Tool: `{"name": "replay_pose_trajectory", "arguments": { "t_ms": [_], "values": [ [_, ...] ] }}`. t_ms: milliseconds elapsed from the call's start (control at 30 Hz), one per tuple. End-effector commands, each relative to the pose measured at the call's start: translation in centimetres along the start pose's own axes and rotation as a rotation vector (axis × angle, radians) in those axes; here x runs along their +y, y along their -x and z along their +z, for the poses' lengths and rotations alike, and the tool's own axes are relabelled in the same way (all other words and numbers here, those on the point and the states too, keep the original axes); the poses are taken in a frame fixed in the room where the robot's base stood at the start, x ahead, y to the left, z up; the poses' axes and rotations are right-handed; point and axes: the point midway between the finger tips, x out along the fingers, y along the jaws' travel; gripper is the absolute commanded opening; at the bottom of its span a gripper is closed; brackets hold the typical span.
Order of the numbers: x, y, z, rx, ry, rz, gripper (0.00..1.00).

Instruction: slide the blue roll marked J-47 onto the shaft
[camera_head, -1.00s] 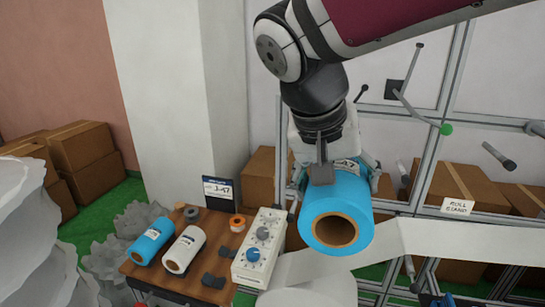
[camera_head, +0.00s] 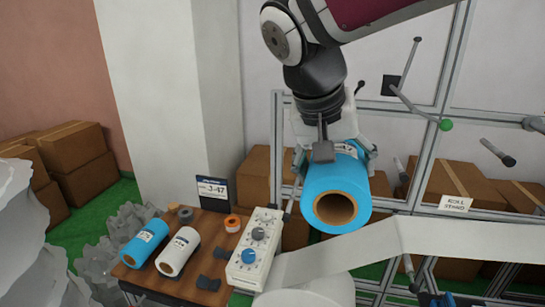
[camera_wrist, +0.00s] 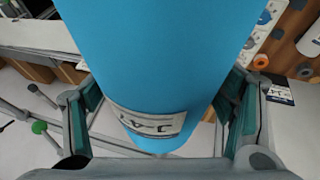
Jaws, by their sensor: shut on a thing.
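My gripper (camera_head: 336,152) is shut on a blue roll (camera_head: 322,177) with a brown core, its open end facing the camera. The roll is held in the air in front of the metal frame. In the wrist view the blue roll (camera_wrist: 155,60) lies between the two fingers (camera_wrist: 160,115), and its label reads about "J-4", the last mark unclear. Grey rods stick out of the frame to the right: one has a dark tip (camera_head: 497,153), one a green knob (camera_head: 446,125). Which is the shaft I cannot tell. The roll is apart from both rods.
A wooden table (camera_head: 215,225) at lower left bears another blue roll (camera_head: 131,250), a white roll (camera_head: 178,252), a J-47 sign (camera_head: 213,192) and a knobbed white box (camera_head: 247,265). A white web (camera_head: 440,237) runs below right, under a "roll stand" label (camera_head: 455,203). Cartons stand behind.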

Motion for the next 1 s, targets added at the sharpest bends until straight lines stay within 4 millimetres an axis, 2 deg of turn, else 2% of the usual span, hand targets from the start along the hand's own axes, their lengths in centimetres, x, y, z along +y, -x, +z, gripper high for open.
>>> {"name": "replay_pose_trajectory", "arguments": {
  "t_ms": [467,1000],
  "values": [
    [0.0,-0.1,-0.4,0.001,0.0,0.0,0.38],
    [0.0,-1.1,-2.6,0.001,0.0,0.0,0.38]
  ]
}}
